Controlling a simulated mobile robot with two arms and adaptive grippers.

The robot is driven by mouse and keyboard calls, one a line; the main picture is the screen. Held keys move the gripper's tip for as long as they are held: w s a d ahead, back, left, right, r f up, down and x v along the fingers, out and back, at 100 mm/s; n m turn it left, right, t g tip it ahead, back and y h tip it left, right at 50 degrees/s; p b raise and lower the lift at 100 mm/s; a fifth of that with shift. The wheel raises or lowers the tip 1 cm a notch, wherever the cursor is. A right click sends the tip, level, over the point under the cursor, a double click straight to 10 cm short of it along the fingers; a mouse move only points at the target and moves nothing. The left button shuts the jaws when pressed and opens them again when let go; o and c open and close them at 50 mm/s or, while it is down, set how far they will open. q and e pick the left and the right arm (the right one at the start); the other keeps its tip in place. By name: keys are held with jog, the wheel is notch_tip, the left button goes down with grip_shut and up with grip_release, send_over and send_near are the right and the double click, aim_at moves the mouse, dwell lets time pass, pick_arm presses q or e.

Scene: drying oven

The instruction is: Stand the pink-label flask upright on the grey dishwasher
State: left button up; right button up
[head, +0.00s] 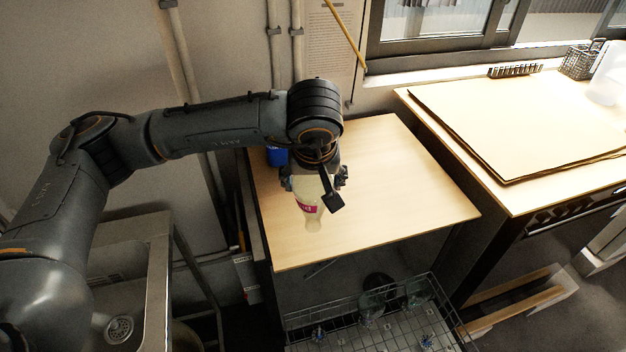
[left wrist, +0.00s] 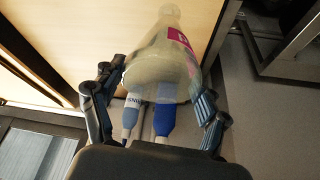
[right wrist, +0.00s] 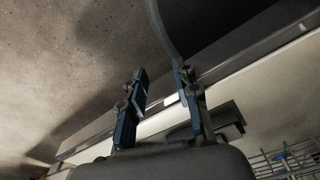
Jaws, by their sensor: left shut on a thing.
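The pink-label flask (head: 306,190) is pale and translucent, with a pink label and a narrow neck. My left gripper (head: 314,180) is shut on its body, over the wooden top (head: 410,190) of the unit I take for the dishwasher. The flask looks tilted, its neck toward the front; I cannot tell whether it touches the top. In the left wrist view the flask (left wrist: 165,60) sits between the fingers (left wrist: 155,95), neck away from the palm. My right gripper (right wrist: 162,92) shows only in its wrist view, fingers apart and empty.
A blue object (head: 277,156) stands behind the gripper on the wooden top. The top's right side is clear. A wire rack (head: 375,325) with glassware is pulled out below. A sink (head: 120,290) is at left, another bench (head: 490,190) at right.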

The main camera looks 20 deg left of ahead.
pick_arm(q)
jog(key=shift+f+b, duration=0.15)
jog(key=shift+b, duration=0.35)
notch_tip(320, 180, down, 6)
jog(key=b, duration=0.6)
jog(key=shift+b, duration=0.35)
jog(key=shift+d+f+b, duration=0.1)
jog(key=shift+f+b, duration=0.15)
jog(key=shift+b, duration=0.15)
jog(key=o, duration=1.3)
jog(key=shift+s, duration=0.1)
jog(key=v, duration=1.2)
